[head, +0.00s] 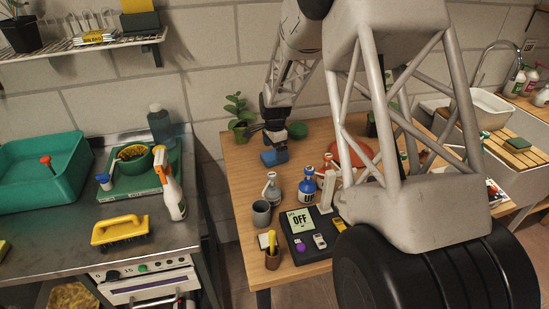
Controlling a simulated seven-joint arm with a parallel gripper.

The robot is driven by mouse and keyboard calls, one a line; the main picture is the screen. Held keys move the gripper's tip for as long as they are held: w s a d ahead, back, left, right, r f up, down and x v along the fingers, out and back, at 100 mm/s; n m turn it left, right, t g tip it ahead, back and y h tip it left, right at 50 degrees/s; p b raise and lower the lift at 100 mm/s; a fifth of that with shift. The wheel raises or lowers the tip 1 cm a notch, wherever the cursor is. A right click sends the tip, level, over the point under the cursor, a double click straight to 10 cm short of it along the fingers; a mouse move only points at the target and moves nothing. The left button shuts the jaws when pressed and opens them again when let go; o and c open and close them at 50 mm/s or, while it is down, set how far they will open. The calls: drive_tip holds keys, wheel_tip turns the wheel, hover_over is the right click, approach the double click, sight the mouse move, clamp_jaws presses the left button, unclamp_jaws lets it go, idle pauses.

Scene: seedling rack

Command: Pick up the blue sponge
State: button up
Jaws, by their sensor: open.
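A small blue block (273,158), which looks like the blue sponge, lies on the wooden table toward its back left. My gripper (275,143) points down right above it, with its dark fingers at or just over the block's upper side. The fingers are small and partly merge with dark shapes behind, so I cannot tell whether they touch the block. The gripper is open. A dark blue-green pad (518,144) lies on the slatted board by the sink at the right.
A potted plant (238,116) stands just left of the gripper. An orange-red disc (352,153) lies to the right, partly behind my arm. A metal counter (60,236) is at left.

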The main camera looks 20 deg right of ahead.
sight(274, 154)
drive_tip(key=shift+f, duration=1.55)
drive_tip(key=shift+c, duration=0.3)
drive_tip(key=c, duration=0.9)
drive_tip(key=shift+c, duration=0.2)
drive_tip(key=shift+r, duration=0.15)
drive_tip(key=shift+r, duration=4.85)
